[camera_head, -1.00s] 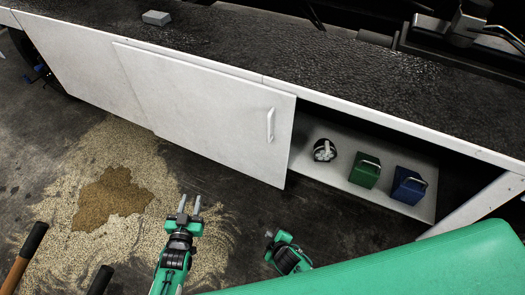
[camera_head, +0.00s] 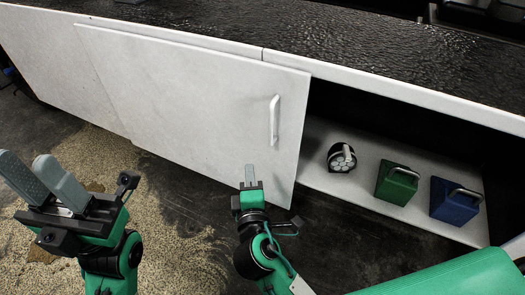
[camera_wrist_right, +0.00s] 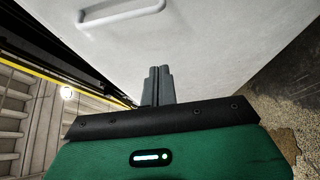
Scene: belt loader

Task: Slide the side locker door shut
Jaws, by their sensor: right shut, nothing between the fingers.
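The white sliding locker door (camera_head: 190,100) covers the left and middle of the locker front, leaving the right part open. Its vertical white bar handle (camera_head: 274,120) is near the door's right edge; the handle also shows at the top of the right wrist view (camera_wrist_right: 122,13). My right gripper (camera_head: 250,172) is shut and empty, in front of the door, below and left of the handle. In the right wrist view its fingers (camera_wrist_right: 157,75) point at the door panel; I cannot tell whether they touch it. My left gripper (camera_head: 40,165) is open and empty at the far left.
In the open compartment, a round black-and-white lamp (camera_head: 342,158), a green box (camera_head: 396,184) and a blue box (camera_head: 455,202) stand on a white shelf (camera_head: 330,190). A black textured worktop (camera_head: 330,50) lies above.

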